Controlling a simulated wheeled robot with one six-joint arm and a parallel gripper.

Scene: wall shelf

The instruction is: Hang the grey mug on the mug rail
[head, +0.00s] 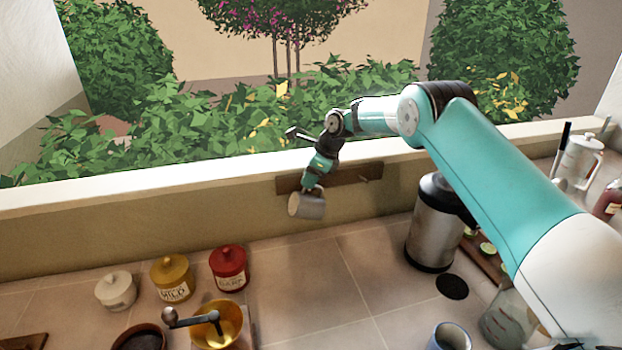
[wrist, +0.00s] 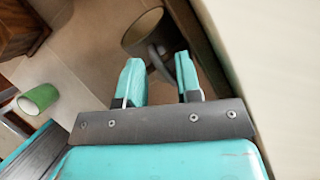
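The grey mug (head: 311,207) is at the wall just below the left part of the brown mug rail (head: 345,173), tilted on its side with its mouth to the left. A peg shows at the rail's right end. My gripper (head: 312,186) is directly above the mug. In the wrist view the two teal fingers (wrist: 161,84) stand apart, with the mug's handle (wrist: 162,62) reaching toward the gap between them. The mug's body (wrist: 146,35) lies beyond the fingertips, close to the dark rail (wrist: 197,38). Whether the handle sits on a peg is hidden.
White (head: 116,291), yellow (head: 171,278) and red (head: 229,268) lidded jars stand at the left. A steel flask (head: 433,225) stands right of the rail, a blue cup (head: 450,337) at the front. The middle counter is clear.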

